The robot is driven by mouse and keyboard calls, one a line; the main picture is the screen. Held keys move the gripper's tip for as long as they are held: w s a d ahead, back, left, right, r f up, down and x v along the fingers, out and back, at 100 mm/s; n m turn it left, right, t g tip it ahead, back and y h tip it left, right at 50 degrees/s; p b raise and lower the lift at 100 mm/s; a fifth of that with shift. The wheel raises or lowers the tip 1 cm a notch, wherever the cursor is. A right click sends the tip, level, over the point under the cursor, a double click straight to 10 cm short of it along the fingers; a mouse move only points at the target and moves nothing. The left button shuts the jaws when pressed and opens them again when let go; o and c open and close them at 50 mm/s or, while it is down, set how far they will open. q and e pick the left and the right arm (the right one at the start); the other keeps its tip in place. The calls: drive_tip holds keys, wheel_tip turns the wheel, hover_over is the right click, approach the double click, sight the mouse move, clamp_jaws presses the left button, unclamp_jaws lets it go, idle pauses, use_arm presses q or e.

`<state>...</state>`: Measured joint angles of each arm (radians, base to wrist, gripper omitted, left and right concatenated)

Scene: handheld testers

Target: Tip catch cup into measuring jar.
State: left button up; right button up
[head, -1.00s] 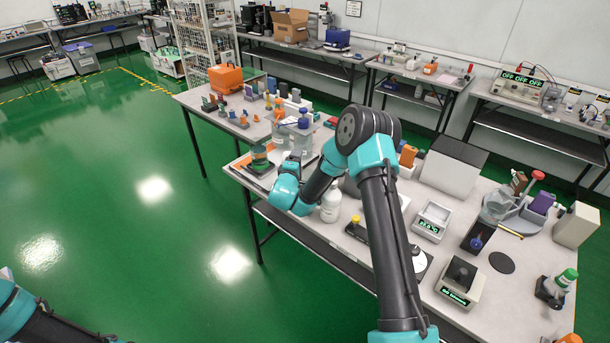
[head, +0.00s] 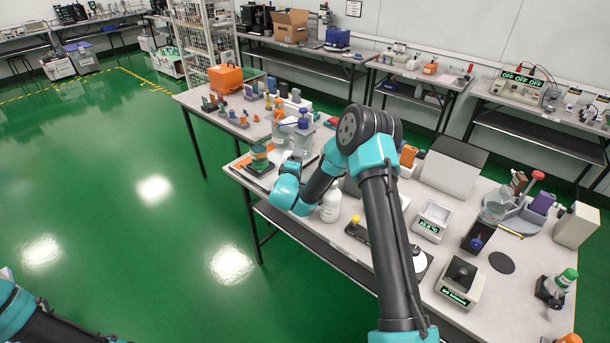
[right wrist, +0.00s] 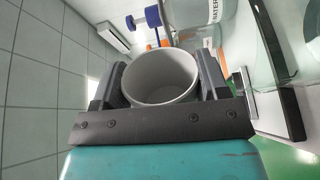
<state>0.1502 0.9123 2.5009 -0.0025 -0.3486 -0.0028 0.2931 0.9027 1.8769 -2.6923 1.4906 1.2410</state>
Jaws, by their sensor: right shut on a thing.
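A pale grey round cup (right wrist: 160,72), most likely the catch cup, sits between the dark fingers of my right gripper (right wrist: 161,64) in the right wrist view. The gripper is shut on it. I see into its open mouth; its contents cannot be made out. Clear vessels stand beyond and to the right of it, one a bottle (right wrist: 207,16) with a partly readable label. Which vessel is the measuring jar I cannot tell. In the head view my right arm reaches over the bench's left end, its fingers and the cup hard to make out. My left gripper is out of frame.
A white bottle (head: 331,206) stands close beside my right wrist. Blue-topped clear bottles (head: 303,138) stand just beyond it. A stacked green and orange item (head: 260,158) is to the left. Display boxes (head: 432,222) and other testers crowd the bench's right half.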

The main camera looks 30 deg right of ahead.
drive_tip(key=shift+w+a+f+n, duration=0.1)
drive_tip(key=shift+w+a+n, duration=0.05)
drive_tip(key=shift+n, duration=0.7)
drive_tip(key=shift+w+a+n, duration=0.1)
drive_tip(key=shift+w+n, duration=0.05)
drive_tip(key=shift+n, duration=0.7)
drive_tip(key=r+n, duration=0.1)
drive_tip(key=n, duration=0.3)
drive_tip(key=r+n, duration=0.1)
drive_tip(key=n, duration=0.1)
drive_tip(key=shift+w+a+r+n, duration=0.3)
drive_tip(key=n, duration=0.1)
drive_tip(key=r+n, duration=0.1)
drive_tip(key=n, duration=0.1)
drive_tip(key=shift+w+a+r, duration=0.15)
drive_tip(key=shift+a, duration=0.05)
drive_tip(key=n, duration=0.2)
drive_tip(key=r+n, duration=0.1)
drive_tip(key=n, duration=0.1)
drive_tip(key=shift+w+a+r, duration=0.1)
drive_tip(key=shift+w+r, duration=0.05)
drive_tip(key=shift+r, duration=0.05)
drive_tip(key=shift+r, duration=2.5)
